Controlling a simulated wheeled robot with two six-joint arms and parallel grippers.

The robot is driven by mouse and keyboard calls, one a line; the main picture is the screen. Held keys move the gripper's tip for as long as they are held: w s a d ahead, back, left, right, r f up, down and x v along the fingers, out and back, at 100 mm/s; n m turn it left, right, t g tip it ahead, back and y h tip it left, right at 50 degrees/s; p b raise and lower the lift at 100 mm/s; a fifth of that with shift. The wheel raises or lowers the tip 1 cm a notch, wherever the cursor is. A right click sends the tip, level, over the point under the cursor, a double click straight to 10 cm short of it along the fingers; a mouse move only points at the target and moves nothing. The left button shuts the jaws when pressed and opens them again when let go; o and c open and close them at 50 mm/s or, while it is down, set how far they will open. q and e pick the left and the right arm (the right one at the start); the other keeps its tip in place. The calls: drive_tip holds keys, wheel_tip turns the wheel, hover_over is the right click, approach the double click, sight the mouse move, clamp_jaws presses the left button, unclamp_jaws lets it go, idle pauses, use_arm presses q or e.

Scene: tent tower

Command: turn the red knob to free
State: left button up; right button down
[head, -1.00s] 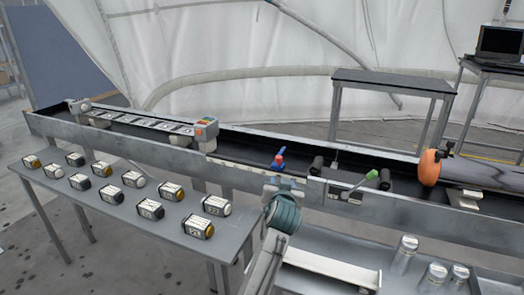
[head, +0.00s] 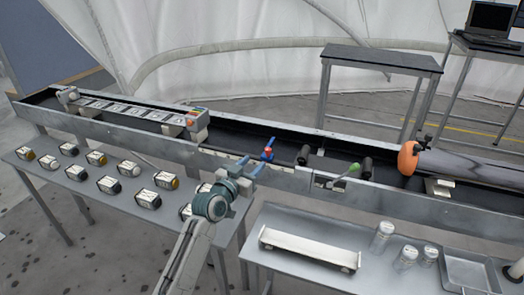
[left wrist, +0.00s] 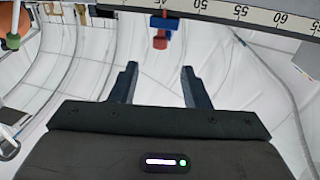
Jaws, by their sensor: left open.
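A small red knob (head: 268,149) with blue parts around it sits on the near side of the long trough, left of the two black rollers. In the left wrist view the red knob (left wrist: 160,41) shows at the top middle, below a blue block and close to a white ruler scale. My left gripper (head: 250,167) is just left of and nearer than the knob in the head view. Its fingers (left wrist: 160,78) are open and empty, pointing toward the knob, with a gap between them and it. I cannot read the knob's setting. My right gripper is not in view.
The right table (head: 300,218) holds a white tray (head: 310,249) and metal cylinders (head: 381,236).

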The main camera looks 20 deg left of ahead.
sight(268, 151)
use_arm(q)
drive_tip(key=x, duration=0.7)
drive_tip(key=shift+w+p, duration=0.35)
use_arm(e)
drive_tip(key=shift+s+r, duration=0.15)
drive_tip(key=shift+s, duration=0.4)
use_arm(q)
clamp_jaws()
drive_tip(key=shift+w+d+n+y+p, duration=0.15)
drive_tip(key=shift+n+y+p, duration=0.85)
drive_tip(key=shift+p, duration=2.55)
drive_tip(key=shift+s+d+n+y+p, duration=0.1)
drive_tip(key=shift+d+n+y+p, duration=0.3)
drive_tip(key=shift+y+p, duration=2.1)
drive_tip(key=shift+w+n+y+p, duration=0.1)
drive_tip(key=shift+n+p, duration=0.8)
drive_tip(key=shift+p, duration=3.7)
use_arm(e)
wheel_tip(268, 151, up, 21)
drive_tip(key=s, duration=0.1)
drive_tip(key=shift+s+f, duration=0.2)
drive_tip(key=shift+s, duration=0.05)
use_arm(q)
drive_tip(key=shift+f, duration=0.1)
unclamp_jaws()
drive_tip(key=shift+s, duration=0.3)
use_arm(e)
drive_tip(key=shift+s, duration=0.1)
